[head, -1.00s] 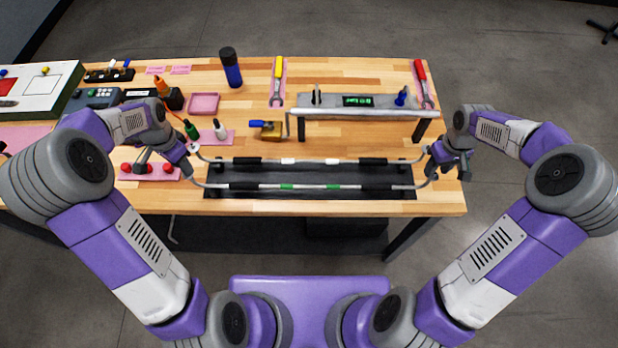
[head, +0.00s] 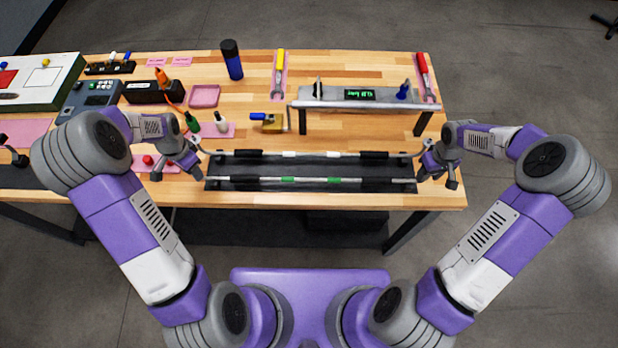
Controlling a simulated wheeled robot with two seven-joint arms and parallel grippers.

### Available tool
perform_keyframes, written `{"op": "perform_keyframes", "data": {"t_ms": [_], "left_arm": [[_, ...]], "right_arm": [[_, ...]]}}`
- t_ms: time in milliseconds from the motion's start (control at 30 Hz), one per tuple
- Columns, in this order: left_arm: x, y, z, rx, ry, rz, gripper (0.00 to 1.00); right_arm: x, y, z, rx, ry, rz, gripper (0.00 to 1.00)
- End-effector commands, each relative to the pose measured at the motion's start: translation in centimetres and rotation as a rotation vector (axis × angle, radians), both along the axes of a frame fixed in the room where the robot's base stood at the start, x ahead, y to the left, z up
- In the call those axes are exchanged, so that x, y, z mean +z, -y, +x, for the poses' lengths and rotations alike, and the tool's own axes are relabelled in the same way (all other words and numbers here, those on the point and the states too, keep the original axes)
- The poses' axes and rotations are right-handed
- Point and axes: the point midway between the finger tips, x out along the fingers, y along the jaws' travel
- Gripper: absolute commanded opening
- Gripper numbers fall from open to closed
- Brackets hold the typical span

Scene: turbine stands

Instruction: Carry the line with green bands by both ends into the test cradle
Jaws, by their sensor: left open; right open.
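The line with green bands (head: 312,180) lies straight along the front of a dark rack (head: 312,168), with black sleeves near its ends. A second line with white bands (head: 289,154) lies parallel behind it. The likely test cradle (head: 325,94), a grey fixture with a lit green display and a pale front rail, stands behind them. My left gripper (head: 192,168) is open beside the lines' left ends. My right gripper (head: 435,178) is open beside the right ends. Whether the fingers touch or surround the end of the green-banded line cannot be told at this size.
A yellow wrench (head: 279,75) and a red wrench (head: 425,75) flank the grey fixture. A small brass block with a blue handle (head: 268,122) and a white bottle (head: 221,122) stand behind the rack's left half. A blue-black cylinder (head: 231,60) stands farther back.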

Motion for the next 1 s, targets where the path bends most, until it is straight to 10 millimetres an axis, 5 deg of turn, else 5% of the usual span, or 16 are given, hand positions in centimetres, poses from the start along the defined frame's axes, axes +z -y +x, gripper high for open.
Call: {"op": "perform_keyframes", "data": {"t_ms": [167, 433, 1000], "left_arm": [[0.02, -0.01, 0.00, 0.000, 0.000, 0.000, 0.41], [0.05, 0.00, 0.01, 0.000, 0.000, 0.000, 0.00], [0.89, 0.00, 0.06, 0.000, 0.001, 0.000, 0.00]], "right_arm": [[0.03, 0.01, 0.00, 0.000, 0.000, 0.000, 0.41], [0.06, 0.01, 0.01, 0.000, 0.000, -0.001, 0.00], [0.90, 0.00, 0.06, 0.001, 0.001, -0.001, 0.00]]}}
